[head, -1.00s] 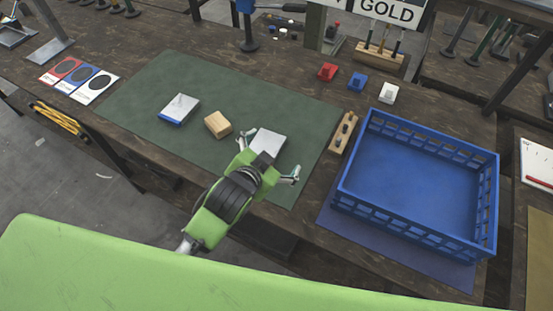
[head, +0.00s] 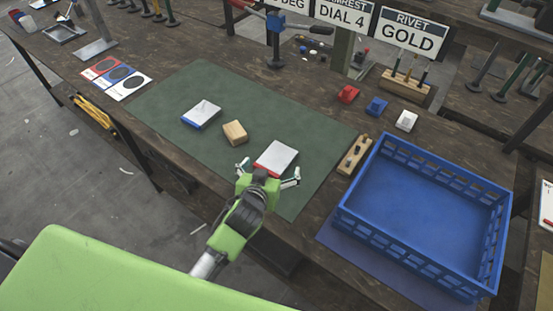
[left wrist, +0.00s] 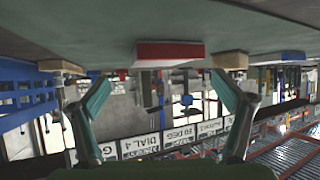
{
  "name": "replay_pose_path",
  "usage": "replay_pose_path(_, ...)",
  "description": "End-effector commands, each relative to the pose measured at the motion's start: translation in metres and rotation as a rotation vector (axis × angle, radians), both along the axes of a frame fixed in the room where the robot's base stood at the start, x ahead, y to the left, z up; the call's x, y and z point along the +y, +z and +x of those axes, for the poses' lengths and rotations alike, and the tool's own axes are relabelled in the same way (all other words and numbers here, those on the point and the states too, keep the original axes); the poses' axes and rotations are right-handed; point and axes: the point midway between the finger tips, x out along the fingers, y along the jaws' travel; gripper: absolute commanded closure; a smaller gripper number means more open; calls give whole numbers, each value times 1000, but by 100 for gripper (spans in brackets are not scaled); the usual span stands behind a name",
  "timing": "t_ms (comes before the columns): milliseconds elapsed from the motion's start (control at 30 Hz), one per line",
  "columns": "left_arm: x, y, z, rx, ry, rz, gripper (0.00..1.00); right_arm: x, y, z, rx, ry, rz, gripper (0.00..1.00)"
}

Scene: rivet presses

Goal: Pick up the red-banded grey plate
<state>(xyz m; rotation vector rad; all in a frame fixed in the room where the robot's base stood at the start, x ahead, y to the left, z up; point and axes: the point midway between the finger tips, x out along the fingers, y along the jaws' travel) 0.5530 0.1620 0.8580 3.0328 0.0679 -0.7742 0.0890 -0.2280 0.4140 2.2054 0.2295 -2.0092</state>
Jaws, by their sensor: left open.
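The red-banded grey plate (head: 277,157) lies flat on the green mat (head: 180,90), its red edge facing my left gripper. My left gripper (head: 268,176) is open at the near side of the plate, its two fingers spread to either side of the near edge. In the left wrist view the plate's red edge (left wrist: 168,51) shows centred ahead, between and beyond the open fingers (left wrist: 165,95). I cannot tell whether any finger touches it. My right gripper is in neither view.
A wooden block (head: 235,133) and a blue-banded grey plate (head: 201,114) lie left on the mat. A wooden holder (head: 354,154) and a blue crate (head: 348,208) stand to the right. Red, blue and white small blocks (head: 348,93) sit behind.

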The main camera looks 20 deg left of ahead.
Motion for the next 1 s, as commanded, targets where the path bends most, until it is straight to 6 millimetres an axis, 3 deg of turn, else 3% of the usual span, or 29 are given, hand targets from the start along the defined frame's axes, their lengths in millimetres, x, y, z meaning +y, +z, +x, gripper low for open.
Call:
replay_pose_path(533,4,-23,44,0,-1,2,6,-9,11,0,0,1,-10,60)
replay_pose_path(867,4,-27,49,0,-1,0,6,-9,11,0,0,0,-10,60)
replay_pose_path(1000,4,-27,49,0,-1,0,37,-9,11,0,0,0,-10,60)
